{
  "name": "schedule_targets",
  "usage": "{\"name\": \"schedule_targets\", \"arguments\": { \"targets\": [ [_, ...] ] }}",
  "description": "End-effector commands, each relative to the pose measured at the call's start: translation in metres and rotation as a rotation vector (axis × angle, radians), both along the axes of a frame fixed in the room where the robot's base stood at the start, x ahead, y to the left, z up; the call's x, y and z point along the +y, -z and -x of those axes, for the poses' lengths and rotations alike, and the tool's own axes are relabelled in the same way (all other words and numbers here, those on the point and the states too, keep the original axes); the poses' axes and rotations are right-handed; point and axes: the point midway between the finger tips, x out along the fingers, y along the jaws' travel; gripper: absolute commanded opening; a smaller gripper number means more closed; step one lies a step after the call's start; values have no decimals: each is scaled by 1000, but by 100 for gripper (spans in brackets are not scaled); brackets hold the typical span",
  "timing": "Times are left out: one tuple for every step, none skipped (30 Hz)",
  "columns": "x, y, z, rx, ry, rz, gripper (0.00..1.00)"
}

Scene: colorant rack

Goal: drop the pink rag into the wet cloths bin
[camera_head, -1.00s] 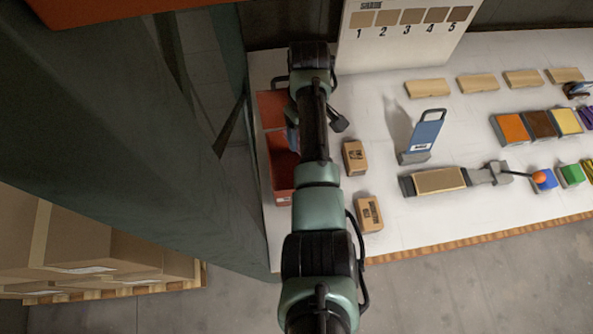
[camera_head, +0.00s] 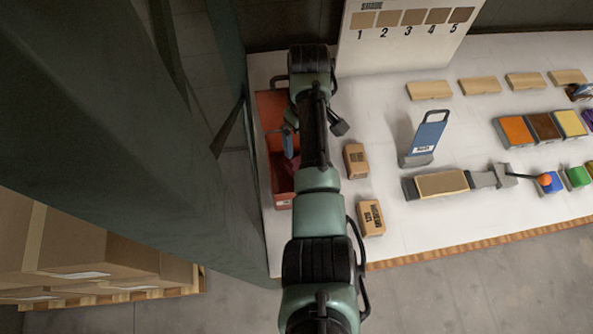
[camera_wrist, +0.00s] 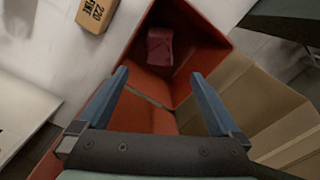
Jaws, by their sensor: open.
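The red bin (camera_head: 270,104) stands at the left end of the white table, partly hidden by my arm. In the wrist view, the red bin (camera_wrist: 222,40) is seen from above, and the pink rag (camera_wrist: 160,47) lies crumpled inside it against the dark interior. My gripper (camera_wrist: 160,76) is open, its two blue fingers spread wide with nothing between them. It is above the bin, apart from the rag. In the head view one blue finger (camera_head: 289,143) shows beside my arm, over the bin. No label on the bin can be read.
Two small brown boxes (camera_head: 355,161) (camera_head: 371,217) stand right of the bin. A shade board (camera_head: 400,40) stands behind. Cartons (camera_head: 90,245) are on a pallet at lower left.

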Motion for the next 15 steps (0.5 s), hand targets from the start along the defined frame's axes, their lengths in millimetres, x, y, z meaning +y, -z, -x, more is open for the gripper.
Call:
{"name": "schedule_targets", "arguments": {
  "targets": [
    [0,-5,-1,-5,1,0,100],
    [0,-10,-1,-5,1,0,100],
    [0,-16,-1,-6,1,0,100],
    [0,-22,-1,-8,1,0,100],
    [0,-28,-2,-9,1,0,100],
    [0,-38,-2,-10,1,-1,100],
    [0,-45,-2,-9,0,0,100],
    [0,-53,-2,-10,0,-1,100],
    [0,-63,-2,-10,0,-1,100],
    [0,-70,-1,-9,0,-1,100],
    [-1,-83,-1,-8,0,0,100],
    [-1,-95,-1,-6,1,0,100],
    [-1,-101,-1,-5,1,1,100],
    [0,-107,0,-3,0,1,100],
    [0,-111,0,-1,1,1,100]
  ]
}}
